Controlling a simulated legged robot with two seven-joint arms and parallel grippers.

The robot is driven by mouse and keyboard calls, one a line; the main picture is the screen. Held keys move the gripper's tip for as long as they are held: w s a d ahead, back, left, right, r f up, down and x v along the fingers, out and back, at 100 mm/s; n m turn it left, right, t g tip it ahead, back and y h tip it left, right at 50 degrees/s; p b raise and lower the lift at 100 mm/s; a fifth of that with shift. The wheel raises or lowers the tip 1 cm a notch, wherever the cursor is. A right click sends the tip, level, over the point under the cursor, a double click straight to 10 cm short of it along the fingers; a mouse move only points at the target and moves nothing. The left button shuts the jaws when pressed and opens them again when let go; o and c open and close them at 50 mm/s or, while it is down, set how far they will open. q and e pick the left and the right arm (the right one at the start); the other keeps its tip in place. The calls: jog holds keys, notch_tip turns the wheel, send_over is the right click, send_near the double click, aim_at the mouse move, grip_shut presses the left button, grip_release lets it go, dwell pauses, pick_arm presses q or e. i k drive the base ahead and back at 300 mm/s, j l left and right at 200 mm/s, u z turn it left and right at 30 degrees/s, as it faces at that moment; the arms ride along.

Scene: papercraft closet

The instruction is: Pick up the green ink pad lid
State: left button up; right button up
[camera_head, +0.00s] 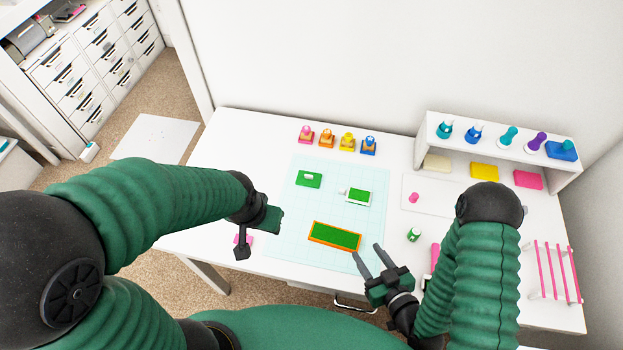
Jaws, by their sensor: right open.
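A green lid (309,179) with a small white piece on it lies on the pale blue cutting mat (298,228), at the upper left of the mat. A green pad in a white case (357,197) lies to its right, with a small white piece at its left end. A larger green pad with an orange rim (335,236) lies nearer to me. My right gripper (369,250) is open and empty, just right of the orange-rimmed pad. My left gripper (257,233) is over the left part of the table, apart from the lid; its jaws are not clear.
Several coloured stamps (347,142) stand at the table's back edge. A white shelf (492,142) with bottles and coloured pads stands at the back right. A pink rack (556,270) and a small green-and-white item (413,235) are to the right. Bare mat surrounds the lid.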

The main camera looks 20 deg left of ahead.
aim_at(305, 178)
jog(key=i+j+z, duration=0.25)
jog(key=j+z, duration=0.25)
jog(key=i+j+z, duration=0.1)
jog(key=j+z, duration=0.2)
